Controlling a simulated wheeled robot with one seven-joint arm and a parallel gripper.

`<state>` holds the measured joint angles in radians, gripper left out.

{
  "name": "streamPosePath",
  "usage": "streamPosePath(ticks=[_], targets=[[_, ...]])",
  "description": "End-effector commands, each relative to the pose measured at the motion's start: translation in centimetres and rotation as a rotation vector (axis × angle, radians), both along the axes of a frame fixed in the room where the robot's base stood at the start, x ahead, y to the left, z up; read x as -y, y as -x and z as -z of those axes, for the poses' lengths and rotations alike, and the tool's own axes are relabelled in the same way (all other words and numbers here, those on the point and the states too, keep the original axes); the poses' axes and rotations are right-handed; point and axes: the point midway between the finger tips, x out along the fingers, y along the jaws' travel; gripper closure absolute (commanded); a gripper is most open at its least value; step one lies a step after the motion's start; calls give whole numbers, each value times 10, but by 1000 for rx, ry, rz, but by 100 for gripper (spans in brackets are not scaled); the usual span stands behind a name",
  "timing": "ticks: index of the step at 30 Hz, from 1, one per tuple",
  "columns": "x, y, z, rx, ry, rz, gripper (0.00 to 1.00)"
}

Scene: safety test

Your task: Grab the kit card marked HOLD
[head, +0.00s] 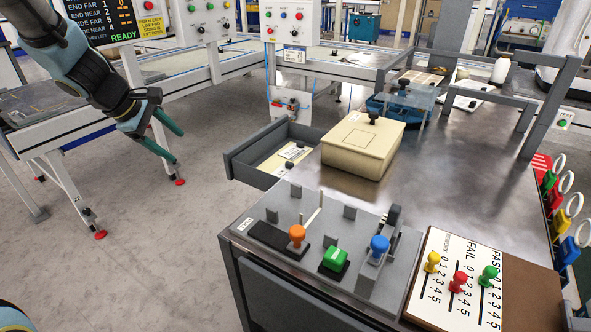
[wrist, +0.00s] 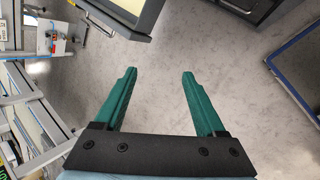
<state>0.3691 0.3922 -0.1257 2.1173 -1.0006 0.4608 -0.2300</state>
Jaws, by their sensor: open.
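My gripper (head: 177,147) is open and empty at the left in the head view, over the floor and left of the open drawer. In the wrist view its two green fingers (wrist: 159,74) are spread apart with only floor between them. The grey drawer (head: 240,170) stands open at the left side of the metal bench. Pale cards (head: 268,163) with dark knobs lie in it. I cannot read HOLD on any of them. The drawer's corner also shows at the top of the wrist view (wrist: 150,20).
A cream lidded box (head: 355,160) stands on the metal bench (head: 455,165) beside the drawer. A grey panel with an orange knob (head: 297,234), a green block (head: 334,259) and a blue knob (head: 379,246) is in front. A counter board (head: 450,265) lies right. Floor (head: 160,235) left of the bench is clear.

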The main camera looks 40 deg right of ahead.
Motion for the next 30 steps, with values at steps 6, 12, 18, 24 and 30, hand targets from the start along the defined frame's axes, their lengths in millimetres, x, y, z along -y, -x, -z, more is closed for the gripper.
streamPosePath(ticks=[6, 12, 18, 24, 30], targets=[[147, -13, 78, -247, 297, -271, 28], [259, -13, 124, -525, 533, -514, 28], [319, -9, 146, -722, 663, -669, 28], [342, -10, 152, -776, 694, -711, 28], [370, -15, 163, -774, 693, -711, 28]])
